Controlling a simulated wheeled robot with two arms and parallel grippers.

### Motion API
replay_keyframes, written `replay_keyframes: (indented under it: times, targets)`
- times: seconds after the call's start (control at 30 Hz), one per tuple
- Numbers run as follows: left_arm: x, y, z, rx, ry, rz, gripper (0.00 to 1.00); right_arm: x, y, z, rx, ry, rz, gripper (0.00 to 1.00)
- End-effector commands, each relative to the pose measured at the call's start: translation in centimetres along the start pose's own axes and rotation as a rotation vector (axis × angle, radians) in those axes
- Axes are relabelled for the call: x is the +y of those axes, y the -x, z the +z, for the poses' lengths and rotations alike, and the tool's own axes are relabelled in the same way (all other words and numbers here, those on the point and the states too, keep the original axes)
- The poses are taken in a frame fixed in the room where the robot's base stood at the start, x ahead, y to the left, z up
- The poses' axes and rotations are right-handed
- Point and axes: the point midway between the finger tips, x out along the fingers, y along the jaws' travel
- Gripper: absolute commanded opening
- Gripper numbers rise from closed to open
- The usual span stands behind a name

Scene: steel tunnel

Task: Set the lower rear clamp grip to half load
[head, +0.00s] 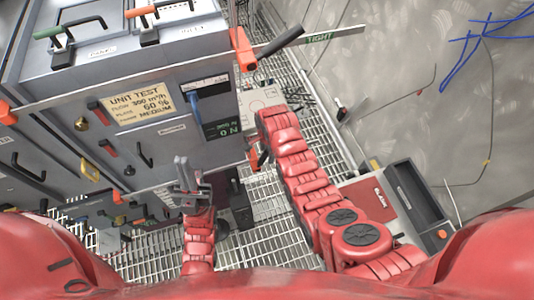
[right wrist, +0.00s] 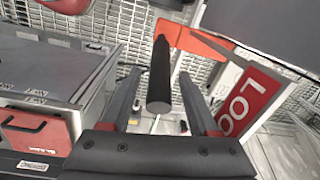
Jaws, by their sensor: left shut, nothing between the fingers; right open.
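The lower rear clamp grip, a black round bar (right wrist: 159,75) on an orange bracket (right wrist: 195,42), shows in the right wrist view with its near end towards the camera. My right gripper (right wrist: 160,84) is open, one finger on each side of the bar, with gaps visible. A red plate lettered "LOO" (right wrist: 245,103) stands to its right. In the head view, orange clamp parts (head: 254,158) show at the cabinet's lower right corner; my right arm hides the grip and the right gripper. My left gripper (head: 181,160) is shut and empty before the cabinet's lower front.
The grey cabinet (head: 60,120) carries a "UNIT TEST" label (head: 139,103). An upper clamp with a black grip (head: 282,42) sits beside a "TIGHT" plate (head: 325,38). A red case and dark open box (head: 412,190) lie right. Grating floor is partly bare between.

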Motion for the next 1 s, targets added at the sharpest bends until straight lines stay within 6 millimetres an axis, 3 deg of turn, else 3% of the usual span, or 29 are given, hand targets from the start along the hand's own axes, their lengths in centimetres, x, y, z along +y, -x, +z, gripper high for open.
replay_keyframes:
  times: [0.3, 0.67, 1.0]
  targets:
    - [0.0, -0.6, -0.1, 0.000, 0.000, 0.000, 0.00, 0.1, -1.9, 0.0, -0.001, 0.000, 0.003, 0.61]
    - [0.0, -0.6, -0.1, 0.000, 0.000, 0.000, 0.00, 0.1, -2.2, 0.0, 0.000, 0.000, 0.000, 0.61]
    - [0.0, -0.6, -0.1, 0.000, 0.000, 0.000, 0.00, 0.1, -2.2, 0.0, 0.000, 0.000, 0.000, 0.03]
